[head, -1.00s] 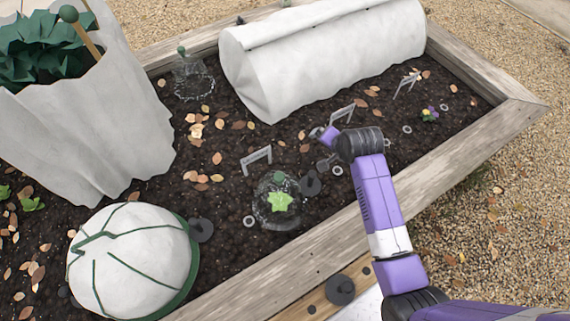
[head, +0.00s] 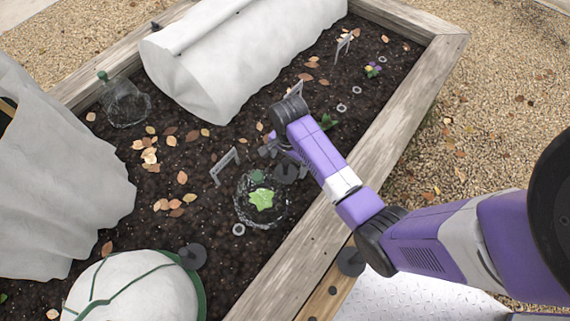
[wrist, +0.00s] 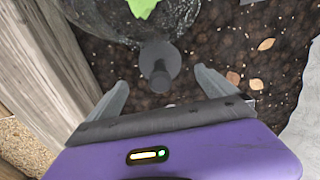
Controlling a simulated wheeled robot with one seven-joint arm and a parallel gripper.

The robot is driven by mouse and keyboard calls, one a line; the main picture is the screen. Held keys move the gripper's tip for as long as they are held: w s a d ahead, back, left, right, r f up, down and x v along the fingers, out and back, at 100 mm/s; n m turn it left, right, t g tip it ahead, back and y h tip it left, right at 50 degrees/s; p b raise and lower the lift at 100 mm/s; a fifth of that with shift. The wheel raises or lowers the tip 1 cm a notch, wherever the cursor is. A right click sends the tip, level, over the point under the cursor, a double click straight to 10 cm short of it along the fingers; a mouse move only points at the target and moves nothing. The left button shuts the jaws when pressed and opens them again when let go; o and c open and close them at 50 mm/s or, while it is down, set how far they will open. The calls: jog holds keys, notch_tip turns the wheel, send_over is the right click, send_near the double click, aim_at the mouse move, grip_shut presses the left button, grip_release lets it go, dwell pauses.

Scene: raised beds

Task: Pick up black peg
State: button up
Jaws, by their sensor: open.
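A black peg with a wide round flange (wrist: 160,66) stands in the dark soil beside a clear cloche in the wrist view. In the head view this black peg (head: 285,172) is partly beside my forearm, just right of the cloche. My gripper (wrist: 161,84) is open and empty. Its two grey fingers point toward the peg, one on each side of it in the picture, with no contact visible. In the head view my gripper (head: 268,150) is low over the bed and partly hidden by my wrist.
The clear cloche (head: 246,214) covers a light green plant close to the peg. A small label frame (head: 224,166) stands left of it. Other black pegs are by the white dome (head: 192,256) and outside the bed (head: 350,263). The wooden bed edge (head: 290,262) runs alongside.

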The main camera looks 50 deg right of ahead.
aim_at(286, 170)
jog(key=f, duration=0.1)
jog(key=f+b, duration=0.1)
jog(key=f, duration=0.1)
jog(key=f+b, duration=0.1)
jog(key=f, duration=0.1)
jog(key=shift+w+a, duration=0.1)
jog(key=shift+a, duration=0.3)
jog(key=shift+r, duration=0.1)
jog(key=c, duration=1.4)
jog(key=shift+c, duration=0.2)
notch_tip(286, 170, up, 20)
jog(key=p, duration=0.7)
